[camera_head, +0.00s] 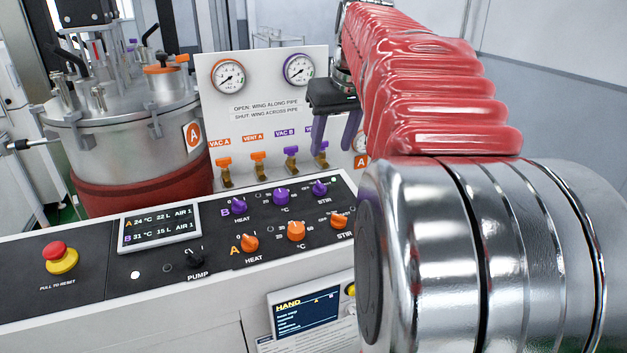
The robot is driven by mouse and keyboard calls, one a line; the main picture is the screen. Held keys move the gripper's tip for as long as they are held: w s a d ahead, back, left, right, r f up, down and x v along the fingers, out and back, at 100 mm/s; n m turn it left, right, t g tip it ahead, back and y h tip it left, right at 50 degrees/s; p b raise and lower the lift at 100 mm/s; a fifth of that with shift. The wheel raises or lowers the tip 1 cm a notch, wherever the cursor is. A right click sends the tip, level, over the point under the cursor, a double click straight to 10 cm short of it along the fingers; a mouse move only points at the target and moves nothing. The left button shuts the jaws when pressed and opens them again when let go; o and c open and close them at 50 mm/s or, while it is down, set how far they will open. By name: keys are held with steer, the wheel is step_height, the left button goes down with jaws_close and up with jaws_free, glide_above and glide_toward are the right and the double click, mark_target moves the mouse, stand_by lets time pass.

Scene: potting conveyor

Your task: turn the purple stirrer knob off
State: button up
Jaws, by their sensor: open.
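The purple stirrer knob (319,188) is the rightmost knob of the purple row B on the black control panel (215,268), above a STIR label. Its pointer setting is too small to read. My gripper (335,143) hangs above and slightly behind the knob in the picture, in front of the white valve board. Its two dark purple fingers point down, apart, with nothing between them. It does not appear to touch the knob.
Orange knobs for heat (249,243) and stir (339,221) sit below the purple row. A purple heat knob (239,205) is left. A red emergency button (58,252), display (160,230) and steel vessel A (130,140) stand left. My arm fills the right.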

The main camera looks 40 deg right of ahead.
mark_target(321, 184)
steer(key=shift+f, duration=0.1)
steer(key=x, duration=1.3)
steer(key=shift+w+d+f, duration=0.1)
steer(key=shift+w+f, duration=0.05)
steer(key=shift+f, duration=0.1)
steer(key=c, duration=1.1)
